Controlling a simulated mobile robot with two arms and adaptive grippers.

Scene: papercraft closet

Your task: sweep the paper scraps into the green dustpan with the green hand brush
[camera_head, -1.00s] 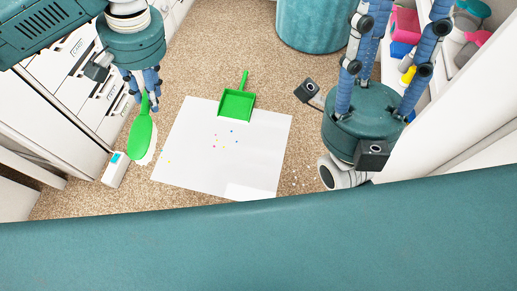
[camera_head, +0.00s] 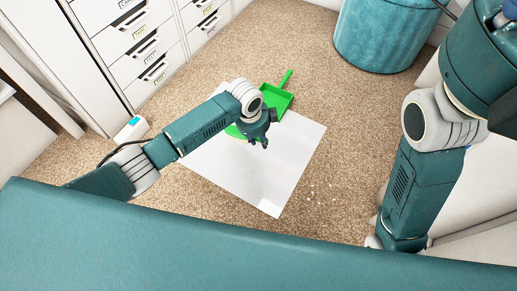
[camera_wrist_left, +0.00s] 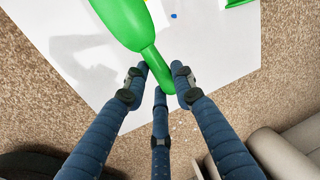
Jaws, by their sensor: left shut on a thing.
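My left gripper (camera_head: 260,141) is over the white sheet and shut on the green hand brush. In the left wrist view its fingers (camera_wrist_left: 160,85) close around the handle of the brush (camera_wrist_left: 122,20), whose wide head points to the upper left. In the head view my arm hides most of the brush (camera_head: 234,132). The green dustpan (camera_head: 275,99) lies at the sheet's far edge; only its edge (camera_wrist_left: 238,2) shows in the left wrist view. A blue paper scrap (camera_wrist_left: 173,15) lies beside the brush. Other coloured scraps are mostly hidden. My right gripper is not in view.
The white sheet (camera_head: 265,185) lies on brown carpet, with small white specks (camera_head: 318,192) on the carpet to its right. White drawers (camera_head: 135,45) stand at the back left, a small white box (camera_head: 131,130) by them, and a teal bin (camera_head: 385,35) at the back right.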

